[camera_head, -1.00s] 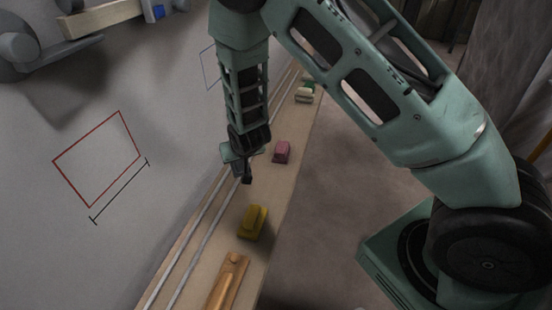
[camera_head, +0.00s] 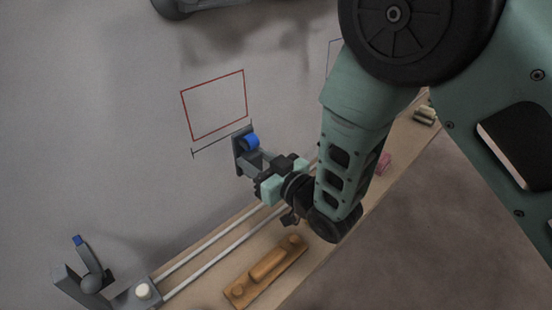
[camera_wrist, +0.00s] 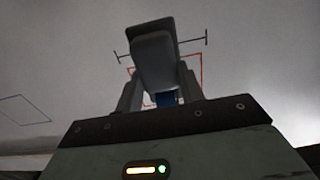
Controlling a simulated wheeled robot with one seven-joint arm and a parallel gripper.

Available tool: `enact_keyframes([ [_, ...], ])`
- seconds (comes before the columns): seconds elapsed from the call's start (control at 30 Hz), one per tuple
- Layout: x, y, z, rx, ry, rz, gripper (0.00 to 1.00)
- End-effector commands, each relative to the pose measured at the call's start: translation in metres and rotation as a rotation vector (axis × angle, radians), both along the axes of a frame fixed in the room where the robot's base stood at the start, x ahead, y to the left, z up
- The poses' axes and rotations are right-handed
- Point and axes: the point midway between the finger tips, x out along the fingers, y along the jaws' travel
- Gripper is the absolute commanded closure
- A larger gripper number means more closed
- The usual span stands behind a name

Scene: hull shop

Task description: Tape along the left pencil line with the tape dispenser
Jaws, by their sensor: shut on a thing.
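My gripper (camera_head: 268,178) is shut on the tape dispenser (camera_head: 240,155), a grey tool with a blue roll. The dispenser is held up at the grey wall, close to the right end of the dark pencil line (camera_head: 213,143) with end ticks. I cannot tell whether it touches the wall. The line runs slantwise just below a red rectangle outline (camera_head: 183,112). In the wrist view the dispenser (camera_wrist: 154,60) stands between the jaws and covers the middle of the line (camera_wrist: 193,43); the red outline is partly hidden behind it.
A wooden ledge (camera_head: 215,292) with two pale rails runs along the wall's foot. A grey fixture (camera_head: 75,290) stands lower left. A blue outline (camera_wrist: 22,110) is also on the wall.

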Motion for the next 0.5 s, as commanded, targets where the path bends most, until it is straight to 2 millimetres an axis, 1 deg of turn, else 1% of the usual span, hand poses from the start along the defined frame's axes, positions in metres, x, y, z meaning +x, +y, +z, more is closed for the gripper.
enact_keyframes([
  [0.5,0.031,0.036,-0.001,0.002,-0.001,0.0,0.8],
])
